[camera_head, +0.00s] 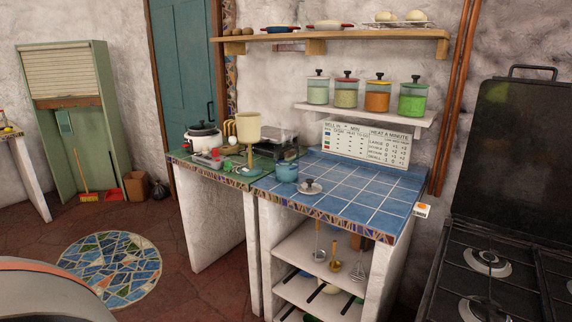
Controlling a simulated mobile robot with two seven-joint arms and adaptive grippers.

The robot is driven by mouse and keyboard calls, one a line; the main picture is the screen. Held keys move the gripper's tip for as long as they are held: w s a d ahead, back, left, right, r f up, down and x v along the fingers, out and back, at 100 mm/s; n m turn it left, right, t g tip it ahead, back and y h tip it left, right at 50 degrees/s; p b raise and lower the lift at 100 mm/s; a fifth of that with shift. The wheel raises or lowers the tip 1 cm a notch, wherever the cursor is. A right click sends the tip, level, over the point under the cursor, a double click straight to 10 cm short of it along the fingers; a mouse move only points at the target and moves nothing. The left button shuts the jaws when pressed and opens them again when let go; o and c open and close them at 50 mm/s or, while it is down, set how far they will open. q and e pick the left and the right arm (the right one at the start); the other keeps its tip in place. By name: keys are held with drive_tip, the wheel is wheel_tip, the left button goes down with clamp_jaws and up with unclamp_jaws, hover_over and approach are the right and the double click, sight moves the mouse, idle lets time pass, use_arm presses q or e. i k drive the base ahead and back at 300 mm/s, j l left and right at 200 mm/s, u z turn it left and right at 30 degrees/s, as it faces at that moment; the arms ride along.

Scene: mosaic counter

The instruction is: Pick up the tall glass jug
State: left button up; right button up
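I cannot clearly make out a tall glass jug in the head view. A cream, jug-like vessel (248,127) with a handle on its left stands above the green-tiled counter, but I cannot tell if it is glass. Several lidded glass jars with coloured contents stand in a row on the lower wall shelf; one is the green jar (413,100) at the right end. A small blue pot (287,171) stands on the counter where the green and blue tiles meet. Neither of my grippers is in view.
The blue-tiled counter (365,190) is mostly clear, with a small lid (311,187) near its front edge. A white cooker (203,137) stands at the back left of the green counter. A black stove (500,265) is at the right. Open floor (190,290) lies in front.

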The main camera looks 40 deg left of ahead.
sight(285, 160)
drive_tip(key=z, duration=1.45)
drive_tip(key=u, duration=2.55)
drive_tip(key=i+j+u, duration=0.1)
drive_tip(key=i+j, duration=0.05)
drive_tip(key=i, duration=0.05)
